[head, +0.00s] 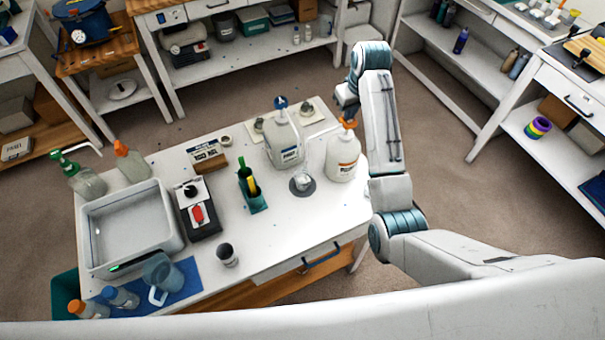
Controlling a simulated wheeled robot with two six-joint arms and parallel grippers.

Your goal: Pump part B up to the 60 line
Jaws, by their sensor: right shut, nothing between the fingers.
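Two white pump jugs stand at the right end of the white table. One has a blue pump head (284,141); the other, the orange-topped jug (342,162), has an orange pump head (348,123). Their labels are too small to read, so I cannot tell which is part B. A clear cup (302,181) stands on a dark round pad in front of them; its lines and fill level cannot be read. My right gripper (347,112) is shut and empty, just above the orange pump head; I cannot tell whether it touches. My left gripper is out of view.
A white tub (133,228), a black device with a red part (197,208), a teal holder with tools (252,192) and a dark cup (228,255) occupy the table. A blue mat (188,283) carries a jug and bottles. The table's front right is clear.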

